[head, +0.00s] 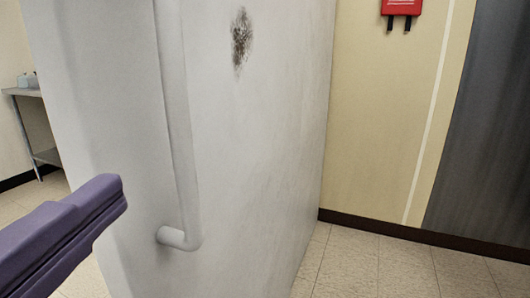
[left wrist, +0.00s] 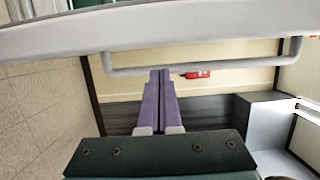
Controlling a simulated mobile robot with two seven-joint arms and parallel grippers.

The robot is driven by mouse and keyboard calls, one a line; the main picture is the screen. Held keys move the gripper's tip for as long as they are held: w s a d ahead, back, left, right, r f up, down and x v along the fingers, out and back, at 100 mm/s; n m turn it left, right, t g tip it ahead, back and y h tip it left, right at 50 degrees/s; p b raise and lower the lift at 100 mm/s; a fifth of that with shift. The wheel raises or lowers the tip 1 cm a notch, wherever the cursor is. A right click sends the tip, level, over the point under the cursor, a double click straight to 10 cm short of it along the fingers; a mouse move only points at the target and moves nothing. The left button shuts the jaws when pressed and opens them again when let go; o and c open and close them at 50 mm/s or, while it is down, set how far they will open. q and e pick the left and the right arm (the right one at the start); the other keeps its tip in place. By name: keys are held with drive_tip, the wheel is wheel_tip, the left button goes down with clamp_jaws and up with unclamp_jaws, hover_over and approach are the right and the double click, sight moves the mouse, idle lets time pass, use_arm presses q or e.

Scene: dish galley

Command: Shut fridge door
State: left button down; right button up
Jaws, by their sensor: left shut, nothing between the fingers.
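The fridge door (head: 110,120) is a large pale grey panel filling the left and middle of the head view. Its long bar handle (head: 178,120) runs upright and bends in at the bottom. In the left wrist view the door (left wrist: 200,22) shows as a slab across the top, with the handle (left wrist: 220,65) below it. My left gripper (head: 122,192), with purple fingers, is shut and empty, left of the handle in the head view. In the left wrist view its fingertips (left wrist: 160,74) overlap the handle; I cannot tell whether they touch. My right gripper is not in view.
A pale surface with a dark smudge (head: 241,40) lies right of the handle. A red wall item (head: 401,8) hangs on the cream wall, near a dark grey panel (head: 485,130). A metal table (head: 22,92) stands far left. Tiled floor (head: 350,265) is clear at lower right.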

sight(154, 155)
use_arm(q)
drive_tip(key=w+p, duration=0.1)
drive_tip(key=w, duration=0.3)
drive_tip(key=w+p, duration=0.1)
drive_tip(key=w, duration=0.2)
drive_tip(key=shift+w+d+r, duration=0.15)
drive_tip(key=shift+w+d, duration=0.05)
drive_tip(key=shift+w, duration=0.85)
